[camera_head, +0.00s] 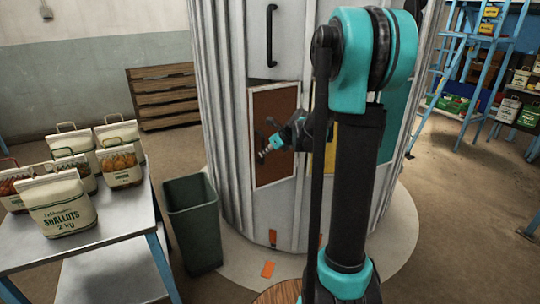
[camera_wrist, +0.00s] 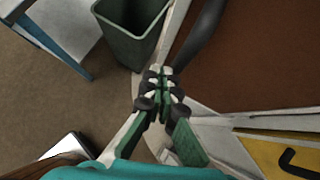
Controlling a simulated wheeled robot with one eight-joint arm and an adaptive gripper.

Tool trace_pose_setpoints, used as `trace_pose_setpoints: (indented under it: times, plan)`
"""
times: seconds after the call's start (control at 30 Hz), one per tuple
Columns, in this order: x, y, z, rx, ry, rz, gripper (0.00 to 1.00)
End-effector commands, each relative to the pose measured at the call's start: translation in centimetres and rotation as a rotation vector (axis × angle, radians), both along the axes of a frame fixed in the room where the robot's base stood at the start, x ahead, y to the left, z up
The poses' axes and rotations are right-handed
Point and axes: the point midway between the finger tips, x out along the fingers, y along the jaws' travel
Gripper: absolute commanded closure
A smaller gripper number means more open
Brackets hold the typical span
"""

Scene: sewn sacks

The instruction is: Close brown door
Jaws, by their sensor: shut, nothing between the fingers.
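The brown door (camera_head: 273,108) is a brown panel in a pale frame, low on the front of a tall ribbed grey-white round cabinet (camera_head: 222,60). In the wrist view the brown door (camera_wrist: 270,50) fills the upper right, with a dark curved bar, likely its handle (camera_wrist: 197,42), beside my fingertips. My gripper (camera_head: 264,152) is in front of the brown door in the head view. In the wrist view my gripper (camera_wrist: 160,78) is shut and empty; whether it touches the door or bar is unclear. How far the door stands open is hard to tell.
A dark green bin (camera_head: 193,225) stands left of the cabinet, beside a metal table (camera_head: 110,228) with several sacks (camera_head: 62,205). A yellow door (camera_wrist: 265,150) with a black handle adjoins the brown one. A wooden drawer unit (camera_head: 163,95) stands behind; blue shelving (camera_head: 480,75) is at right.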

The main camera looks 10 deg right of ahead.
Motion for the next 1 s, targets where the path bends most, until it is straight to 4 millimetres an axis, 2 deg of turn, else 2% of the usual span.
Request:
trace_pose_setpoints:
  times: [0.2,0.5,0.8,1.0]
  plan:
    - [3.8,2.4,0.0,0.0,0.0,0.003,1.0]
    - [10.0,4.7,0.0,-0.001,-0.001,0.001,1.0]
    - [15.4,5.3,0.0,0.0,0.0,0.0,1.0]
    - [17.6,5.2,0.0,-0.002,-0.001,-0.07,1.0]
